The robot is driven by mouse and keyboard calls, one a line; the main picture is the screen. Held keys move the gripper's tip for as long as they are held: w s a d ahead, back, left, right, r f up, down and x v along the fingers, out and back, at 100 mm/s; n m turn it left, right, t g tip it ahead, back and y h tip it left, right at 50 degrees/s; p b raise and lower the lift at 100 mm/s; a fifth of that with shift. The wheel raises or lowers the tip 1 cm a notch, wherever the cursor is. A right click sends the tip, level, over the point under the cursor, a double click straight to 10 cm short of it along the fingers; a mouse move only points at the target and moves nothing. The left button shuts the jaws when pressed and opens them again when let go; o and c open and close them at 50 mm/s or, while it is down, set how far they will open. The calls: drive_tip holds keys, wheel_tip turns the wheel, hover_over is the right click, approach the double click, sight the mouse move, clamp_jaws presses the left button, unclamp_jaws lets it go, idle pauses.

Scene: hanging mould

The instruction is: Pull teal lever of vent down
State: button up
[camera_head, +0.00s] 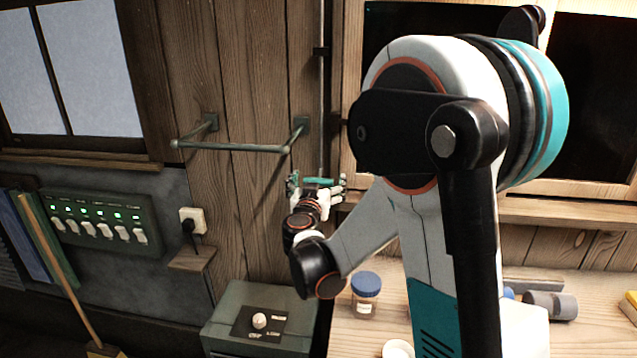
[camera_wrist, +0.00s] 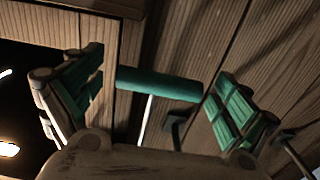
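The teal lever (camera_head: 319,181) is a short horizontal bar in front of the plank wall, at the foot of a thin vertical rod. In the wrist view the teal lever (camera_wrist: 160,84) lies crosswise between my fingers, with its pale rod below it in the picture. My gripper (camera_head: 316,187) is open, with its teal-padded fingers on either side of the bar. In the wrist view my gripper (camera_wrist: 165,92) shows a gap to the left finger; the bar's right end is close to the right finger, and I cannot tell whether they touch. The vent itself is not clearly visible.
A towel rail (camera_head: 230,147) sticks out from the wall left of my gripper. A wooden window frame (camera_head: 346,130) is close on the right. Below are a grey box with a knob (camera_head: 225,330) and a workbench with a blue-lidded jar (camera_head: 366,298). A switch panel (camera_head: 100,222) hangs left.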

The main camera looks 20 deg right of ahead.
drive_tip(key=shift+s, duration=0.1)
idle(0.3)
drive_tip(key=v, duration=1.2)
